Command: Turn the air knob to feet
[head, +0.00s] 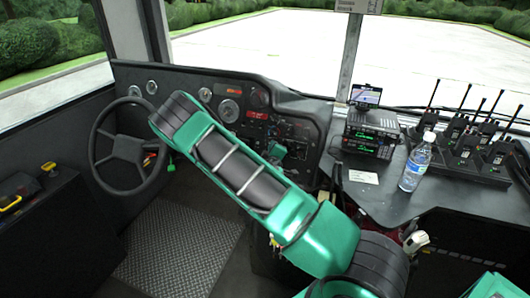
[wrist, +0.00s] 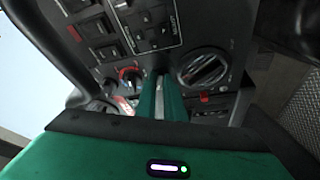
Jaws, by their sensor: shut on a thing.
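My gripper (head: 275,153) reaches the dashboard right of the steering wheel, partly hidden by my arm in the head view. In the wrist view its two green fingers (wrist: 162,80) are close together, with their tips at the control panel (wrist: 222,45). They are shut on a small knob, which the fingers almost wholly hide; it seems to be the air knob. A knob with a red ring (wrist: 130,76) is just left of the fingers.
Rocker switches (wrist: 105,27) fill the panel above the knobs. The steering wheel (head: 130,145) is to the left. A radio (head: 370,136), a water bottle (head: 416,165) and several handheld radios in a charger (head: 465,160) stand on the right counter.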

